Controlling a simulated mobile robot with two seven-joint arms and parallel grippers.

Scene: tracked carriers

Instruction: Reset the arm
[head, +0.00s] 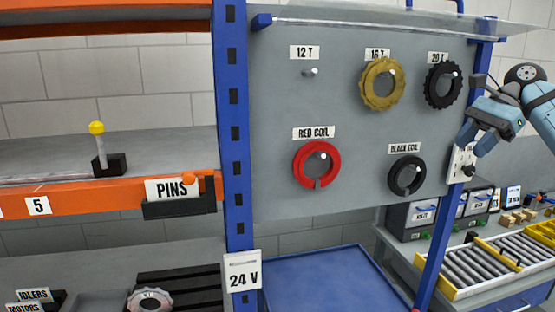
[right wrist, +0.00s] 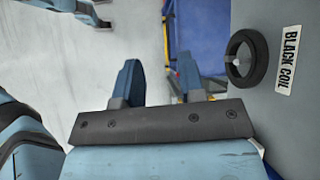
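My right gripper (head: 474,143) is at the right of the head view, beside the right edge of the grey pegboard panel (head: 293,228). In the right wrist view its two blue fingers (right wrist: 160,86) stand apart with nothing between them. The black coil (head: 406,175) hangs on its peg at the panel's lower right, apart from the gripper; it also shows in the right wrist view (right wrist: 246,57). My left gripper is not in view.
A red coil (head: 316,165), a tan gear (head: 382,84) and a black gear (head: 443,85) hang on the panel; the 12 T peg (head: 310,72) is bare. A blue post (head: 233,130) divides panel and orange shelf (head: 110,195). A roller conveyor (head: 485,265) stands lower right.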

